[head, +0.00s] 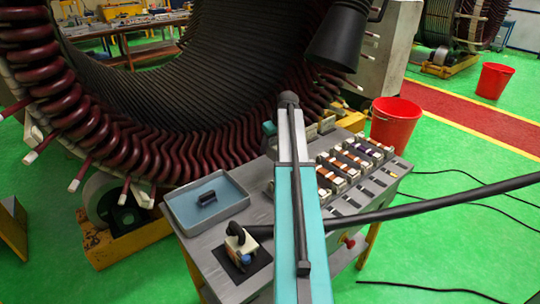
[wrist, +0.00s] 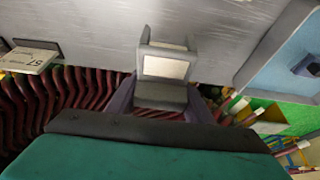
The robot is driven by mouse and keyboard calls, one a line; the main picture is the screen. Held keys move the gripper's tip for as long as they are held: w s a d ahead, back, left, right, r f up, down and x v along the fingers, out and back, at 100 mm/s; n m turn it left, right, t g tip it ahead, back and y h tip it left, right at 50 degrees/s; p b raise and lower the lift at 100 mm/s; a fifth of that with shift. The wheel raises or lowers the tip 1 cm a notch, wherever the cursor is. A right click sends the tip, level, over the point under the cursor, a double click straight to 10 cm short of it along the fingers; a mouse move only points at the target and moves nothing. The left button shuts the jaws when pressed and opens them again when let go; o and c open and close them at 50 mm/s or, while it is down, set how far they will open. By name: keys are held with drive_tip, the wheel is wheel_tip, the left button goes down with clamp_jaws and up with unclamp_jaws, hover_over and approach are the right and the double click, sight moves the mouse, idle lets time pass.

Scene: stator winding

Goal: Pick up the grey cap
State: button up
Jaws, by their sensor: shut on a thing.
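In the wrist view my gripper (wrist: 158,103) is shut on the grey cap (wrist: 165,96), a small blocky piece with a pale face. The cap sits between the two dark fingers, against the grey bench top (wrist: 110,22) in the picture; I cannot tell whether it still touches the bench. In the head view my own arm crosses the middle of the bench (head: 205,252) and hides the cap and the fingertips.
A blue-grey tray (head: 181,214) holding a dark piece (head: 207,198) is at the bench's left. A row of coil-like blocks (head: 345,165) lies at the right. The large wound stator (head: 95,130) stands behind. A red bucket (head: 395,122) is beyond the bench.

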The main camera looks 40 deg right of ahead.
drive_tip(key=shift+r, duration=0.9)
drive_tip(key=w+a+r+n+b, duration=0.1)
drive_tip(key=w+a+r+b, duration=0.15)
drive_tip(key=a, duration=1.75)
drive_tip(key=w+a+r+b, duration=0.1)
drive_tip(key=w+a, duration=0.2)
drive_tip(key=a, duration=1.6)
drive_tip(key=s+a+r, duration=0.1)
drive_tip(key=s+a, duration=0.3)
drive_tip(key=a, duration=1)
drive_tip(key=shift+s+a, duration=0.15)
drive_tip(key=shift+a, duration=0.2)
